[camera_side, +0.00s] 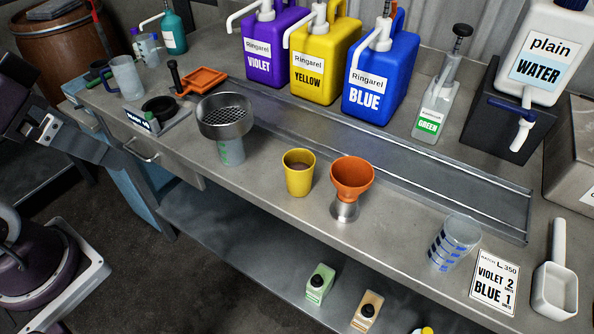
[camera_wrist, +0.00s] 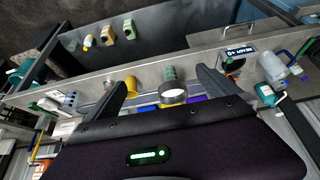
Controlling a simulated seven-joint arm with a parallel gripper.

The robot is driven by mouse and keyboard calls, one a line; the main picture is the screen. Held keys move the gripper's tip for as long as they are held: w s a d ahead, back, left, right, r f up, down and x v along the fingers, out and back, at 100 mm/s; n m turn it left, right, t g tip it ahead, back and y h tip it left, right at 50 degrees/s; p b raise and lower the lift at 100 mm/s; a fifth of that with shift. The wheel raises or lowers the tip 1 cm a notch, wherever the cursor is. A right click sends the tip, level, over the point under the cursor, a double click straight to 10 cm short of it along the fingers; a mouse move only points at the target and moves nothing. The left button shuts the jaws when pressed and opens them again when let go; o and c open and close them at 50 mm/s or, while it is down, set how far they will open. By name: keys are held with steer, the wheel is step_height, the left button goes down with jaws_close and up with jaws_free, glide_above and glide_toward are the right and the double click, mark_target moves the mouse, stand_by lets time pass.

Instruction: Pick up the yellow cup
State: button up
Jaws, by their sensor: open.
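The yellow cup (camera_side: 298,181) stands upright on the metal bench, between a sieve-topped beaker and an orange funnel. Its inside looks brownish; I cannot tell whether it holds anything. The cup also shows in the wrist view (camera_wrist: 131,86), just inside the left finger in the picture and farther off. My gripper (camera_wrist: 160,78) is open, with its two dark fingers wide apart and nothing held. In the side view, part of my arm shows at the left edge, well away from the cup.
A metal sieve (camera_side: 225,116) sits on a beaker left of the cup. An orange funnel (camera_side: 352,172) on a metal base stands close right. Violet (camera_side: 270,50), yellow (camera_side: 323,62) and blue (camera_side: 380,80) jugs stand behind. A clear beaker (camera_side: 453,243) is near the front edge.

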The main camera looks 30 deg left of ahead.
stand_by(0.3)
steer(key=c, duration=0.7)
steer(key=shift+w, duration=0.1)
